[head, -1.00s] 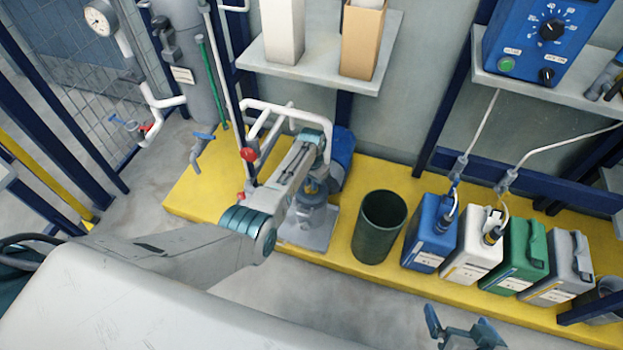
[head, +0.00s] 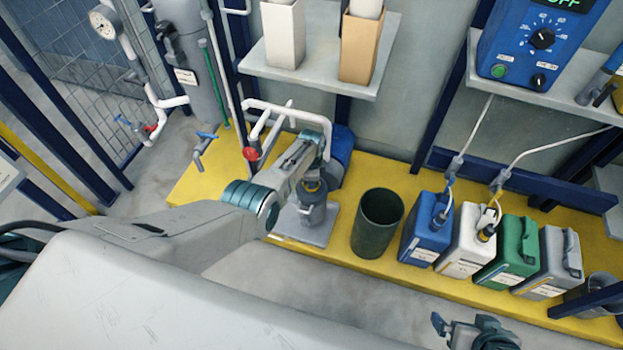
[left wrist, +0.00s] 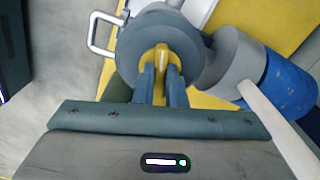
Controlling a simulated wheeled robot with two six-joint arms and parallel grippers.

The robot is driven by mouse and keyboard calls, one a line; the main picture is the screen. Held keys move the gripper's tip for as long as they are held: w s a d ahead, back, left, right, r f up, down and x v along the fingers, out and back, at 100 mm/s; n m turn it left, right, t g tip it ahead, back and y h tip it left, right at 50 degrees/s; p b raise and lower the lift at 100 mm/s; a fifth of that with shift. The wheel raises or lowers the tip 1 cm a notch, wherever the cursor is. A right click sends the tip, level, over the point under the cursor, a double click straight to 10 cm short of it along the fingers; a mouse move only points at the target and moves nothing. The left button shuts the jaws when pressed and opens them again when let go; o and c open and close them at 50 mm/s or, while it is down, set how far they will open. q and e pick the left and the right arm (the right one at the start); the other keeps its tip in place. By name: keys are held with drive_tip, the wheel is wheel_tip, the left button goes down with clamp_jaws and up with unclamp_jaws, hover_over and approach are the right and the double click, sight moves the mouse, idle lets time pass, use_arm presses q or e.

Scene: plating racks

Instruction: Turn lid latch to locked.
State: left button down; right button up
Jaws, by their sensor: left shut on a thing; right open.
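The yellow latch (left wrist: 161,60) stands on the round grey lid (left wrist: 130,48) of a grey housing in the left wrist view. My left gripper (left wrist: 161,76) is shut on the latch, with one finger on each side of it. In the head view the grey housing (head: 312,214) stands on a grey plate beside a blue motor (head: 341,150). My left wrist largely covers the lid there, and only a little yellow shows at the left gripper (head: 313,186). My right gripper (head: 462,330) is open and empty at the bottom edge of the head view, partly cut off.
A dark green bin (head: 378,222) stands right of the housing on the yellow platform (head: 340,262). Several canisters, including a blue one (head: 425,232), stand further right. White piping (head: 275,105) with a red handle (head: 250,154) runs close to my left arm. A shelf (head: 318,75) hangs above.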

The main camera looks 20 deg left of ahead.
use_arm(q)
drive_tip(key=shift+m, duration=1.8)
use_arm(e)
drive_tip(key=shift+s+d+r, duration=0.2)
drive_tip(key=shift+r, duration=0.05)
drive_tip(key=shift+g, duration=0.3)
use_arm(q)
drive_tip(key=c, duration=1.5)
unclamp_jaws()
drive_tip(key=shift+r+p, duration=0.1)
drive_tip(key=shift+p, duration=0.2)
use_arm(e)
drive_tip(key=shift+r, duration=0.1)
use_arm(q)
drive_tip(key=shift+r, duration=0.25)
wheel_tip(320, 180, up, 3)
drive_tip(key=shift+f+p, duration=0.1)
drive_tip(key=shift+p, duration=1.1)
wheel_tip(320, 180, up, 7)
drive_tip(key=p, duration=0.3)
use_arm(e)
drive_tip(key=d+f+g+h, duration=0.1)
drive_tip(key=d+f+g, duration=0.1)
drive_tip(key=f, duration=0.7)
drive_tip(key=shift+d+f+g, duration=0.25)
drive_tip(key=shift+d+g, duration=0.15)
drive_tip(key=shift+d, duration=0.1)
